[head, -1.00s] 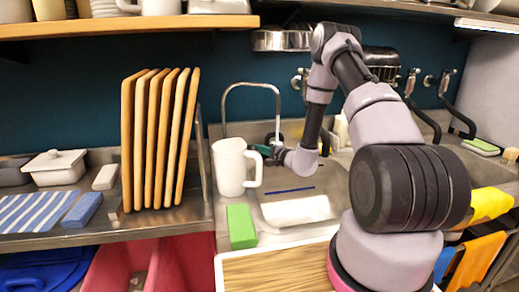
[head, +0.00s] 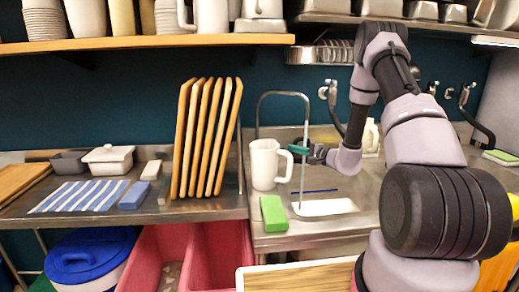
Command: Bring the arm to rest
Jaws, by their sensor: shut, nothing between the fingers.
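My gripper (head: 300,150) is at the end of my grey and black arm, over the sink area at mid-right. Its green fingertips are shut with nothing between them. They point left, close to the handle of a white pitcher (head: 264,165); I cannot tell whether they touch it. The pitcher stands upright on the counter by the sink (head: 345,190). A curved tap (head: 283,93) rises behind it, and a thin pale vertical line, perhaps water, runs down at the fingertips. My upper arm hides part of the sink's right side.
Upright wooden boards (head: 207,137) stand left of the pitcher. A green block (head: 273,213) lies on the counter in front. A striped cloth (head: 80,196), blue block (head: 134,195) and white lidded dish (head: 108,159) lie left. A wooden shelf (head: 150,44) with crockery hangs above.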

